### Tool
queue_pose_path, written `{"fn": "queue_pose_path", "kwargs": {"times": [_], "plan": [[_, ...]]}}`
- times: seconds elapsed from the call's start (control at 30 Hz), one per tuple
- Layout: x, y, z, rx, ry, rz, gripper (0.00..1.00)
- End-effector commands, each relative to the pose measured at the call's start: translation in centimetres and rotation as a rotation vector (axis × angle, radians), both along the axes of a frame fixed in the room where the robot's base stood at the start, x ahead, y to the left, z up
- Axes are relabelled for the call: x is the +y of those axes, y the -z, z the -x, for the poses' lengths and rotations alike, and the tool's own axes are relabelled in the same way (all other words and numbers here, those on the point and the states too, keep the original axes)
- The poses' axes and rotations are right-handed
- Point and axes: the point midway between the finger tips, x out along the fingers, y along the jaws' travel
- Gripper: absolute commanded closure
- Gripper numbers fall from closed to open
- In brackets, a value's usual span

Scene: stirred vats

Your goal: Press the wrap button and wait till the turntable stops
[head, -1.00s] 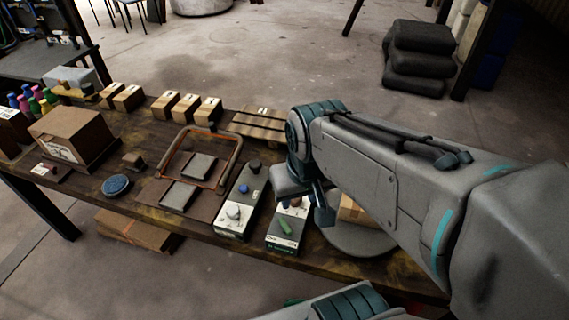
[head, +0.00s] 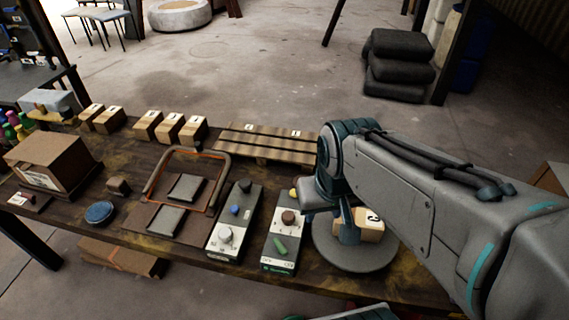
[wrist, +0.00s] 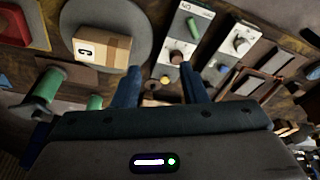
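The turntable (head: 325,252) is a grey disc on the bench with a cardboard box (head: 371,226) on it; disc (wrist: 133,15) and box (wrist: 101,46) also show in the wrist view. Left of it stands a control box (head: 281,262) with a green lever (head: 279,246), a brown round knob or button (head: 289,217) and a small yellow button (head: 293,193), partly hidden by my arm. I cannot read which one is wrap. My gripper (wrist: 160,76) is open and empty, its fingers apart near the yellow button (wrist: 165,80) and brown knob (wrist: 177,57).
A second control box (head: 226,254) with a white knob and blue button stands left of the first. Further left are a hinged frame (head: 152,183), a blue round pad (head: 100,212) and a large carton (head: 48,160). A slatted pallet (head: 265,147) lies behind.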

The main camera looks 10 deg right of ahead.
Motion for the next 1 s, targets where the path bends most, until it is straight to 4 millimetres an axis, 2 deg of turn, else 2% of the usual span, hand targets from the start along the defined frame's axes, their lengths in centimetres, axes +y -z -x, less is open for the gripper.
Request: {"fn": "queue_pose_path", "kwargs": {"times": [0.13, 0.17, 0.27, 0.3, 1.0], "plan": [[0.0, 0.0, 0.0, 0.0, 0.0, 0.0, 0.61], [0.0, 0.0, 0.0, 0.0, 0.0, 0.0, 0.67], [0.0, 0.0, 0.0, 0.0, 0.0, 0.0, 0.94], [0.0, 0.0, 0.0, 0.0, 0.0, 0.0, 1.0], [0.0, 0.0, 0.0, 0.0, 0.0, 0.0, 1.0]]}}
